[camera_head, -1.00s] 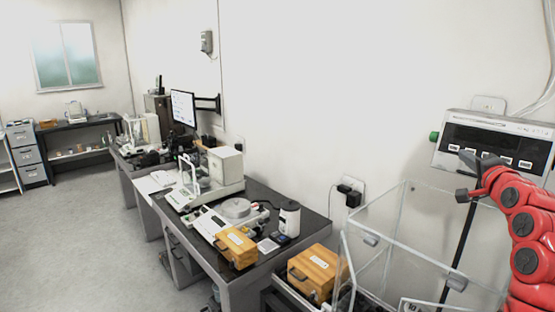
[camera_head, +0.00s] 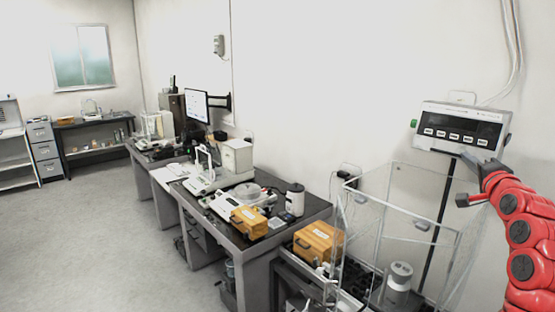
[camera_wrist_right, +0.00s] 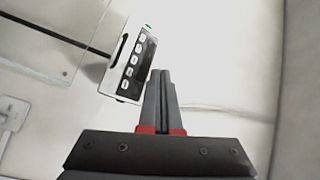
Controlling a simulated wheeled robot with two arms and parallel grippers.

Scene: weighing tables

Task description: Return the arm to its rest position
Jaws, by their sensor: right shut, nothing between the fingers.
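My right arm is red and comes in from the right edge of the head view. Its dark gripper (camera_head: 468,180) is raised in front of the white wall display, above and to the right of the clear glass enclosure. In the right wrist view the gripper's fingers (camera_wrist_right: 160,95) are together with nothing between them. The wall display (camera_head: 461,131) has a dark panel with a row of white buttons and a green knob. It also shows beyond the fingertips in the right wrist view (camera_wrist_right: 129,63); I see no clear contact. My left gripper is out of view.
The clear glass enclosure (camera_head: 385,222) stands below the gripper, with a grey-white cylinder (camera_head: 399,278) at it. An orange case (camera_head: 317,242) sits to its left. A dark table (camera_head: 235,237) holds balances and another orange case (camera_head: 249,222). The floor (camera_head: 110,240) at left is clear.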

